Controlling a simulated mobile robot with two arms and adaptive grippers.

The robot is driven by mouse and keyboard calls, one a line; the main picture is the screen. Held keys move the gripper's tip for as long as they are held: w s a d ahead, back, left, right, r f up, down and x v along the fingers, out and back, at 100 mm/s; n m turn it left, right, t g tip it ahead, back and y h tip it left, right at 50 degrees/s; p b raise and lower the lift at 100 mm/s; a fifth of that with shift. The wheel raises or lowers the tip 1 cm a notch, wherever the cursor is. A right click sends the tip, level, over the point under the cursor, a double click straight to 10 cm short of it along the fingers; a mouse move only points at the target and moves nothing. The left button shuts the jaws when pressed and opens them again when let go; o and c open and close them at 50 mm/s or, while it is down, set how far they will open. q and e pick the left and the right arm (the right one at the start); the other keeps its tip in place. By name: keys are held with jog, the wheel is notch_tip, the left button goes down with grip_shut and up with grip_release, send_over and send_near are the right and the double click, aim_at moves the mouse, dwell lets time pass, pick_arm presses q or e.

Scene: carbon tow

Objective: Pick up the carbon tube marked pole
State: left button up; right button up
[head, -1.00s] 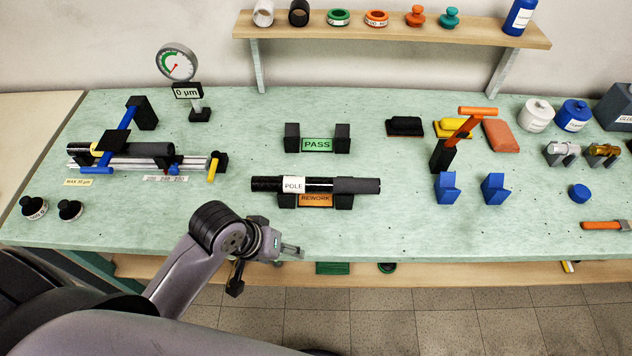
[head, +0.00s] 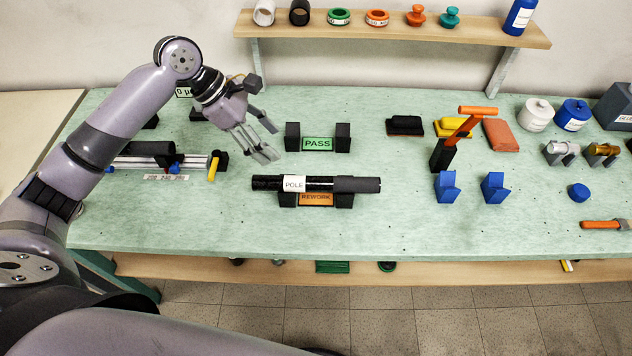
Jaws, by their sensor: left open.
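The carbon tube marked POLE (head: 262,184) is black with a white label and a dull grey-black right end. It lies level across two black rests of the stand labelled REWORK (head: 316,198). My left gripper (head: 268,140) is open and empty. It is above the bench, up and left of the tube, with its fingers pointing down and right, apart from the tube. My right gripper is not in view.
The empty PASS stand (head: 318,144) is behind the tube, close right of my left gripper. A measuring rail with a dark tube (head: 150,148) is at left, partly hidden by my arm. Blue V-blocks (head: 447,188) stand at right. The bench front is clear.

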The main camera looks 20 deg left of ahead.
pick_arm(q)
jog(key=p, duration=0.2)
send_near(312, 179)
jog(key=x, duration=0.5)
jog(key=shift+w+a+f, duration=0.1)
jog(key=shift+w+a, duration=0.05)
jog(key=shift+a, duration=0.1)
jog(key=x, duration=0.2)
jog(key=p+x, duration=0.1)
jog(key=x, duration=0.1)
jog(key=shift+d+f, duration=0.15)
jog(key=shift+d, duration=0.3)
jog(key=shift+d+f, duration=0.15)
jog(key=shift+f, duration=0.2)
jog(key=c, duration=1.3)
